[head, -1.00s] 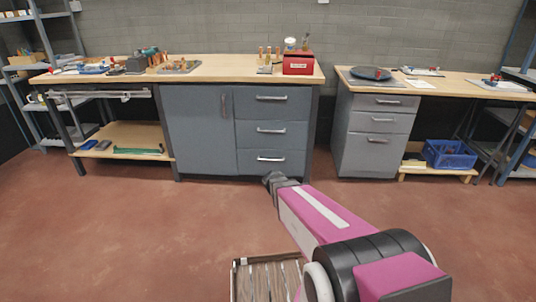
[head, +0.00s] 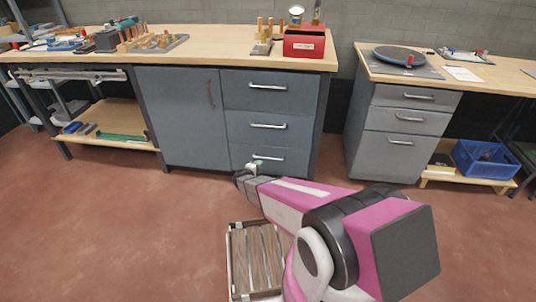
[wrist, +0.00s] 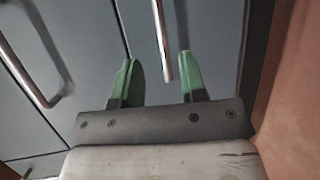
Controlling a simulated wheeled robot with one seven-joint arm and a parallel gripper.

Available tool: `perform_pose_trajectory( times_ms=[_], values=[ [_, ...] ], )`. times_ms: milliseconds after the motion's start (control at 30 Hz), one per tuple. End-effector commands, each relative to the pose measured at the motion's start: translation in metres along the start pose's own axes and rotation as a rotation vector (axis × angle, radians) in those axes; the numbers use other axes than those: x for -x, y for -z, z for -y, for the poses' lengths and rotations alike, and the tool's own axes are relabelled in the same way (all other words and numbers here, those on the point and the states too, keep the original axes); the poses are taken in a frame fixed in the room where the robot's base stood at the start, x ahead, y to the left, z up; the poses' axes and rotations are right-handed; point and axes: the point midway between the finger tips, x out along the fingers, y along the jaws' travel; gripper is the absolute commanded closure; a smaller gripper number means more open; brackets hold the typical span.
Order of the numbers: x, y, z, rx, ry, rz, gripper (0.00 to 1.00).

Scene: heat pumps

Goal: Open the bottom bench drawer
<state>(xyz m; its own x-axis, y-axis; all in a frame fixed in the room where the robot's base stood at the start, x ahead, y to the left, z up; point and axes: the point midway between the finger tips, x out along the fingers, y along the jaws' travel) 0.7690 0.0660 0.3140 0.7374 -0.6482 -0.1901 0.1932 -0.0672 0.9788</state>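The bottom bench drawer (head: 290,161) is the lowest of three grey-blue drawers in the left bench, and it looks shut. Its metal bar handle (wrist: 160,35) shows in the wrist view, with its near end between my green fingertips. My gripper (wrist: 156,60) is open, one finger on each side of the handle, with gaps on both sides. I cannot tell whether the fingers touch anything.
The middle drawer's handle (head: 268,126) is above; it also shows at the left of the wrist view (wrist: 28,72). A cupboard door (head: 181,118) adjoins the drawers. A second drawer unit (head: 400,135) stands to the right.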

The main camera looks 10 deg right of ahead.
Motion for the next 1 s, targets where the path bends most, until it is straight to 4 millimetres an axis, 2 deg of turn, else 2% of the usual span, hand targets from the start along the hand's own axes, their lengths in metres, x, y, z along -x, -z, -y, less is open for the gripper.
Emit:
perform_pose_trajectory(
  times_ms=[167, 500, 700, 1000],
  values=[
    [-0.011, 0.003, 0.002, 0.005, -0.006, -0.007, 0.61],
    [-0.069, 0.004, 0.002, 0.004, -0.005, -0.005, 0.61],
    [-0.096, 0.003, 0.002, 0.004, -0.004, -0.006, 0.61],
    [-0.108, 0.003, 0.001, 0.005, -0.005, -0.007, 0.61]
  ],
)
